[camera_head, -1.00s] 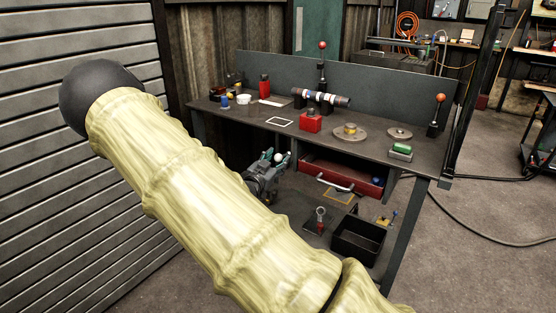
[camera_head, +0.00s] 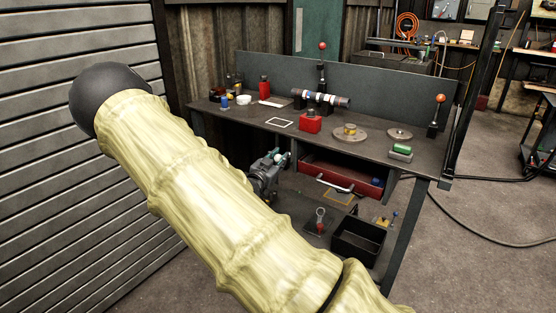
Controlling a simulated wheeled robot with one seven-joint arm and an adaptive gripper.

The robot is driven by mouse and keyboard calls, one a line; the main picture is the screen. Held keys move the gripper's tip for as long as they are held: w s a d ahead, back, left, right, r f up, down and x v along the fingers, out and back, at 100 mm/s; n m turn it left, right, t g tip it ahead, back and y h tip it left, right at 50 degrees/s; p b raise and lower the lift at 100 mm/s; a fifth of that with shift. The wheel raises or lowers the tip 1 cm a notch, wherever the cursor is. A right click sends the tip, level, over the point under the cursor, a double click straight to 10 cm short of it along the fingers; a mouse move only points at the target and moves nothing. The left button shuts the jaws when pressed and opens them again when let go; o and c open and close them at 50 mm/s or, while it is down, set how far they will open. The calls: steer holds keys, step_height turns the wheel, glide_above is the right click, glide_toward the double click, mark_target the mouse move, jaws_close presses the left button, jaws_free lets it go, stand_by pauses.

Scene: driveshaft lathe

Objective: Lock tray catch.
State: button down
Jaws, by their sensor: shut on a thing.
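My gripper (camera_head: 279,159) is in front of the bench, just left of the red drawer and below the bench top's front edge. Its teal fingers are closed on a small pale thing, largely hidden by the fingers and too small to identify. A black open tray (camera_head: 347,250) sits on the lower shelf, to the right of and below my gripper. A small upright fitting with a red part (camera_head: 320,222) stands left of the tray. A yellow fitting with a blue-topped lever (camera_head: 386,221) is behind the tray at the right. I cannot tell which part is the tray catch.
The red drawer (camera_head: 340,177) with its pale handle is under the bench top (camera_head: 245,122). The top holds a shaft (camera_head: 325,98), a red block (camera_head: 310,122) and round discs. A ribbed wall (camera_head: 70,200) is close on the left. Floor at the right is mostly clear, with cables.

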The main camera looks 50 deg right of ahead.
steer(key=shift+d+r+y+p, duration=0.15)
steer(key=shift+r+y+p, duration=0.45)
steer(key=shift+p, duration=0.5)
steer(key=shift+d+r+g+y+p, duration=0.15)
steer(key=shift+g+y+p, duration=0.3)
steer(key=shift+p, duration=0.45)
steer(key=c, duration=1.1)
jaws_free()
steer(key=shift+c, duration=0.2)
steer(key=v, duration=1.2)
